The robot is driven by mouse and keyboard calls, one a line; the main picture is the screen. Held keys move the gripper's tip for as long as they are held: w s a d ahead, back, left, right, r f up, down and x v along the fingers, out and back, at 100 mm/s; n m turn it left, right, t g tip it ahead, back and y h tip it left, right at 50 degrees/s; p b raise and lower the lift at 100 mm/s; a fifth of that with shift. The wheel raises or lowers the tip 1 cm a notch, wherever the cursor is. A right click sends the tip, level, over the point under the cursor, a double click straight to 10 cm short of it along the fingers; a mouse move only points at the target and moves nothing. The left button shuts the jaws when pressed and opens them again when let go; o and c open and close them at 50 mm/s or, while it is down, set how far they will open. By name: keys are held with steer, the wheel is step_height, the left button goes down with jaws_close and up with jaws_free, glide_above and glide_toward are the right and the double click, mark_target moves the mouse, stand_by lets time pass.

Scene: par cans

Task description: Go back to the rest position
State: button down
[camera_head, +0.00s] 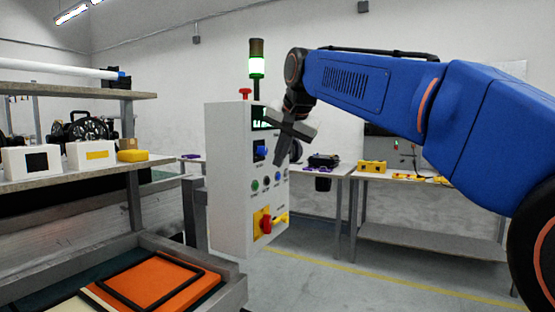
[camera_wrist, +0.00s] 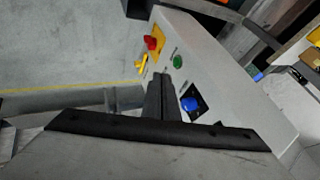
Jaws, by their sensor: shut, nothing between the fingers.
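My gripper (camera_head: 281,152) is at the end of my blue arm, in front of the white control box (camera_head: 230,190) in the head view. Its fingers are shut with nothing between them and point down, close to the panel face. Whether they touch the panel I cannot tell. In the wrist view the shut fingers (camera_wrist: 162,90) stand out over the panel, beside a blue knob (camera_wrist: 190,104) on a black plate. A green button (camera_wrist: 177,61) and a red handle on a yellow plate (camera_wrist: 152,43) show farther along the panel.
A lit green signal tower (camera_head: 257,66) stands on top of the box. A shelf (camera_head: 70,182) with white boxes is at the left, above a tray with orange and black frames (camera_head: 165,285). Workbenches (camera_head: 430,180) stand behind. Open floor (camera_head: 330,280) lies right of the box.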

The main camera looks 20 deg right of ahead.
steer(key=s+f+n+g, duration=0.1)
steer(key=s+f+n, duration=0.3)
steer(key=s+f, duration=1.1)
steer(key=s+a+f+n+g, duration=0.1)
steer(key=s+f+n, duration=0.4)
steer(key=s+f, duration=1)
step_height(320, 180, down, 8)
steer(key=shift+a+f+g, duration=0.1)
steer(key=shift+a+g, duration=0.05)
steer(key=shift+g, duration=0.15)
